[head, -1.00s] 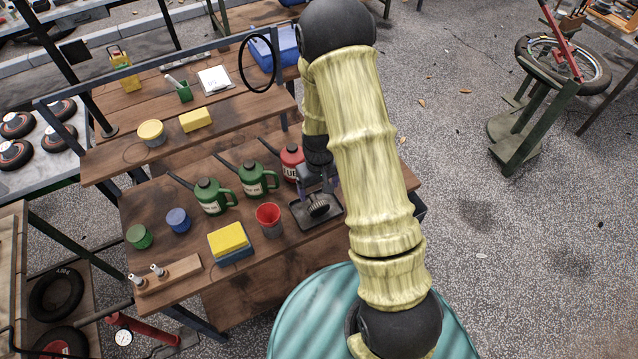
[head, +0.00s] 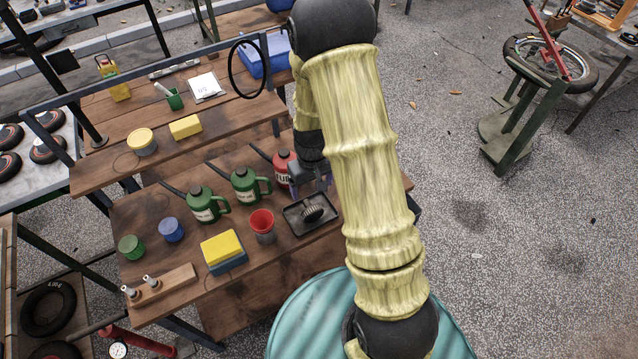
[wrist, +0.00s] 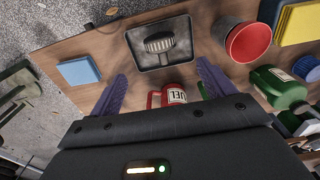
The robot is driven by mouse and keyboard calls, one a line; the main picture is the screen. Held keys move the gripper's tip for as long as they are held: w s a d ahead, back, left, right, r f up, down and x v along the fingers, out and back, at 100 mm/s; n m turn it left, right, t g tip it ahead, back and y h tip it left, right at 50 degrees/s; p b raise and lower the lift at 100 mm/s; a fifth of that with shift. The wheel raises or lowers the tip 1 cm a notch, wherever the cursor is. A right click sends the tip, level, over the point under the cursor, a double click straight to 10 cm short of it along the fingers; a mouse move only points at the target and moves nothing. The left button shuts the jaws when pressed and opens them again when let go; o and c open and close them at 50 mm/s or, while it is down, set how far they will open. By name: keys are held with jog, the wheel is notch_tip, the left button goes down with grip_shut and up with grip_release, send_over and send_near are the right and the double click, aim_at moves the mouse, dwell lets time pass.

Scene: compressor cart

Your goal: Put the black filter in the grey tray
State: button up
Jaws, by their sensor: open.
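The black filter (head: 313,212), a ribbed dark cylinder, lies in the grey tray (head: 297,228) on the lower wooden shelf. The wrist view also shows the filter (wrist: 159,42) inside the rim of the tray (wrist: 186,25). My gripper (head: 311,183) is above the shelf behind the tray, clear of the filter. In the wrist view my gripper (wrist: 161,75) has its two purple fingers spread wide with nothing between them. My arm covers the right part of the shelf in the head view.
A red cup (head: 262,224) stands close left of the tray. A red fuel can (head: 283,165) and green cans (head: 246,186) stand behind. A yellow and blue sponge stack (head: 223,249) is farther left. A blue block (wrist: 78,71) shows in the wrist view.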

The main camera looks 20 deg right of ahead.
jog(key=s+r+m+t, duration=0.2)
jog(key=s+r, duration=0.9)
jog(key=r, duration=0.5)
jog(key=shift+s, duration=0.35)
